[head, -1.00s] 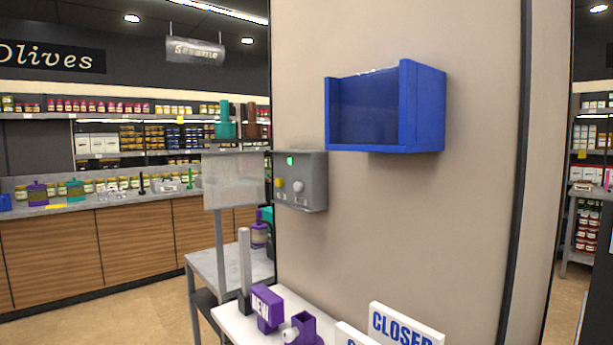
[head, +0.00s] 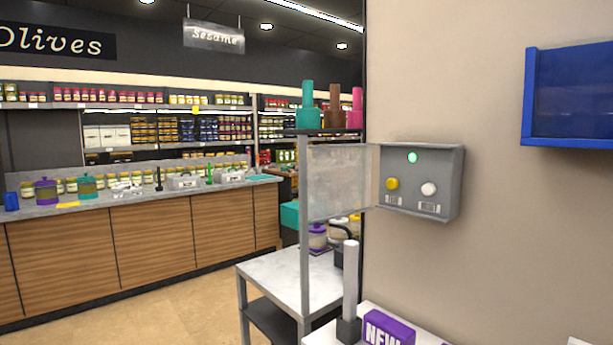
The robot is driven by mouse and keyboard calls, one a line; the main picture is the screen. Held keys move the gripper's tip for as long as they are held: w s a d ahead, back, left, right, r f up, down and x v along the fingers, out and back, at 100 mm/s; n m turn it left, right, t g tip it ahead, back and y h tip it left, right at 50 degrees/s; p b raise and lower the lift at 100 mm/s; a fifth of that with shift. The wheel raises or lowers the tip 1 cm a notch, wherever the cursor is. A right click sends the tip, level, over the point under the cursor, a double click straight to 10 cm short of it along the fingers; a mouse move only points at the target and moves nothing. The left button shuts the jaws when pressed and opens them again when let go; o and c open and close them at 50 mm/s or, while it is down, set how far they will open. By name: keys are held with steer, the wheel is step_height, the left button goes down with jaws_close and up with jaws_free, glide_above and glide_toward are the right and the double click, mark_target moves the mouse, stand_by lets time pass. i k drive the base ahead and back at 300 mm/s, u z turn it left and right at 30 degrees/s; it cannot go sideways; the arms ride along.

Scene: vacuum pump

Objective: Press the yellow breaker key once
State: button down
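The yellow breaker key (head: 392,183) is a round button on the left of a grey control box (head: 450,182) fixed to the beige wall. A white round button (head: 429,189) sits to its right, and a lit green indicator (head: 412,157) is above them. Small labels are below both buttons. The box's clear door (head: 337,182) is swung open to the left, so the yellow key is uncovered. My gripper is not in view.
A blue bin (head: 575,95) hangs on the wall at the right. Below the box, a white table (head: 318,338) holds a grey post (head: 350,280) and a purple NEW sign (head: 388,330). A marble-topped stand (head: 285,272) is beside it. Open floor (head: 180,310) lies at the left.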

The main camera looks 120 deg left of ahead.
mark_target(392, 183)
steer(key=z, duration=0.05)
steer(key=k, duration=1.7)
steer(key=u, duration=2.35)
steer(key=i, duration=1)
steer(key=u, duration=0.05)
